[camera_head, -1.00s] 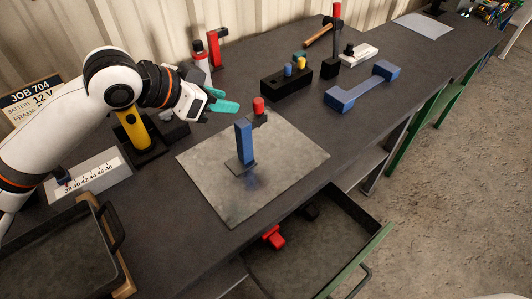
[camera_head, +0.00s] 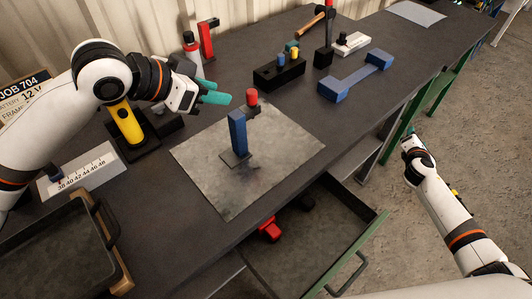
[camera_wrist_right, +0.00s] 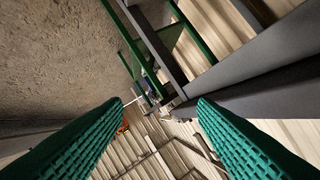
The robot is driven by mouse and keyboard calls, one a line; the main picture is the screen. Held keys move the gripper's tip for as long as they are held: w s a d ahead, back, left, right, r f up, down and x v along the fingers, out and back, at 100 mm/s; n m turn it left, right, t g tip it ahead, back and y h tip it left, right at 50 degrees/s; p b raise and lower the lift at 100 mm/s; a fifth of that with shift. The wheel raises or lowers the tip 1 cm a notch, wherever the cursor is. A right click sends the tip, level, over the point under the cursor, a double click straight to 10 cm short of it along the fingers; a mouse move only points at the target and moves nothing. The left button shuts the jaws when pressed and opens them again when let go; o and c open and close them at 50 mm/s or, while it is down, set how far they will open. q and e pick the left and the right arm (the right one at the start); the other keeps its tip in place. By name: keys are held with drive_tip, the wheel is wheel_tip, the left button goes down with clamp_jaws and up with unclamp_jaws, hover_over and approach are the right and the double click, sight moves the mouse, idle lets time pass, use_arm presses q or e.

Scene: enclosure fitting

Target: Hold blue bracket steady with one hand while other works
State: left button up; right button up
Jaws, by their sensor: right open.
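A blue upright block on a dark foot (camera_head: 238,135) stands on the grey mat (camera_head: 205,185), with a red-topped piece (camera_head: 252,100) just behind it. A blue bracket-shaped piece with two raised ends (camera_head: 357,79) lies farther right on the bench. My left gripper (camera_head: 213,92) hovers left of and behind the upright block; its teal fingers are apart with nothing between them. My right gripper (camera_head: 410,140) is off the bench's right side, above the floor. In the right wrist view its green ribbed fingers (camera_wrist_right: 160,110) are wide apart and empty.
An open drawer (camera_head: 325,240) with red and dark items juts from the bench front. A black block with coloured pegs (camera_head: 279,74) and a hammer (camera_head: 311,24) stand behind. A yellow-handled tool (camera_head: 127,122) and a dark tray (camera_head: 60,250) are at left.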

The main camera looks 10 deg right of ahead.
drive_tip(key=w+a+r+n+t, duration=0.2)
drive_tip(key=w+a+r+n, duration=0.1)
drive_tip(key=r, duration=0.4)
drive_tip(key=w+a+r+n+t, duration=0.2)
drive_tip(key=w+r, duration=0.1)
drive_tip(key=r, duration=0.5)
drive_tip(key=w+a+r+n+t+y, duration=0.1)
drive_tip(key=a+r+n+y, duration=0.2)
drive_tip(key=a, duration=0.6)
drive_tip(key=n+g+y, duration=0.5)
drive_tip(key=n+y, duration=0.7)
drive_tip(key=y, duration=0.1)
approach(235, 136)
drive_tip(key=w+f, duration=0.1)
drive_tip(key=d+f, duration=0.1)
drive_tip(key=shift+w+f, duration=0.35)
drive_tip(key=shift+f, duration=0.05)
drive_tip(key=shift+w+a+f, duration=0.1)
drive_tip(key=shift+a, duration=0.05)
drive_tip(key=x, duration=1.1)
drive_tip(key=shift+w+a, duration=0.15)
drive_tip(key=shift+a, duration=0.05)
